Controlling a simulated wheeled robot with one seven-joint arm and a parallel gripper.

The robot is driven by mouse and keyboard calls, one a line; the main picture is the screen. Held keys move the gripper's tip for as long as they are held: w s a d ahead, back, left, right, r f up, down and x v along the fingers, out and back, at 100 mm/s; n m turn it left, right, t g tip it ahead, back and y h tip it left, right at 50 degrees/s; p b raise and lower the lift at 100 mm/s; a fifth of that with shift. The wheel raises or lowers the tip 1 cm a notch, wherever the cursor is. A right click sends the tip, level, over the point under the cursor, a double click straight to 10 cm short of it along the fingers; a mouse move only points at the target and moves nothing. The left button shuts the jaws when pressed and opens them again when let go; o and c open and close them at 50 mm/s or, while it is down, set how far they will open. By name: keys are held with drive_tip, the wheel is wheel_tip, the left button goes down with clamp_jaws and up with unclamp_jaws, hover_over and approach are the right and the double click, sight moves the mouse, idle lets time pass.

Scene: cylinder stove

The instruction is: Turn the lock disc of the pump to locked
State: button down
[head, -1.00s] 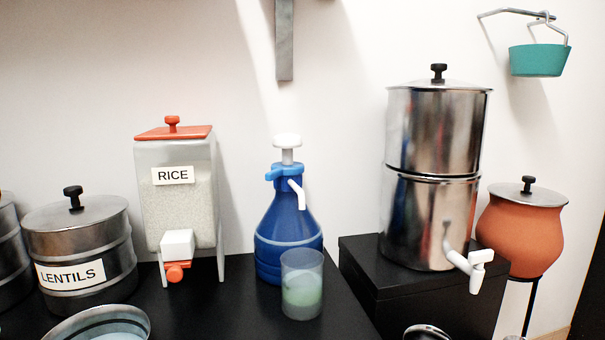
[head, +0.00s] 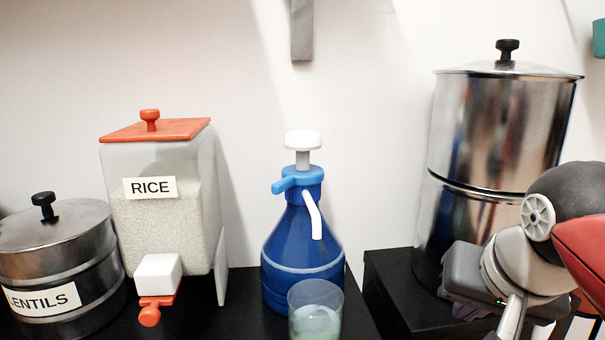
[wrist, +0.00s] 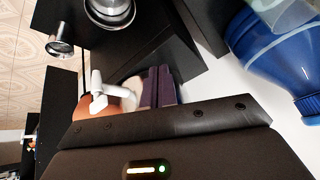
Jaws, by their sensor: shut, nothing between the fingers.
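The pump is a blue bottle (head: 302,255) with a white plunger knob (head: 303,141) on top and a white spout curving down on its right. Its lighter blue lock disc (head: 305,177) sits at the neck below the plunger stem, with a tab (head: 280,187) pointing left. My gripper (head: 468,312) is at the lower right, in front of the steel dispenser and well apart from the pump. Its purple fingers (wrist: 158,87) are shut and empty in the wrist view. Part of the blue bottle (wrist: 285,60) shows there at the right edge; I cannot make out the lock disc there.
A clear cup (head: 316,312) stands close in front of the pump. The rice dispenser (head: 155,190) and lentils pot (head: 55,255) are to its left.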

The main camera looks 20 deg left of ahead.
drive_tip(key=w+a+r+y+p, duration=0.1)
drive_tip(key=w+a+r, duration=0.1)
drive_tip(key=a+r, duration=0.75)
drive_tip(key=y+p, duration=0.1)
drive_tip(key=y, duration=0.1)
approach(295, 180)
drive_tip(key=s+d+r, duration=0.2)
drive_tip(key=s, duration=0.2)
drive_tip(key=shift+g, duration=0.4)
drive_tip(key=b+x, duration=0.2)
drive_tip(key=x, duration=0.8)
drive_tip(key=shift+w, duration=0.2)
drive_tip(key=shift+s+a, duration=0.1)
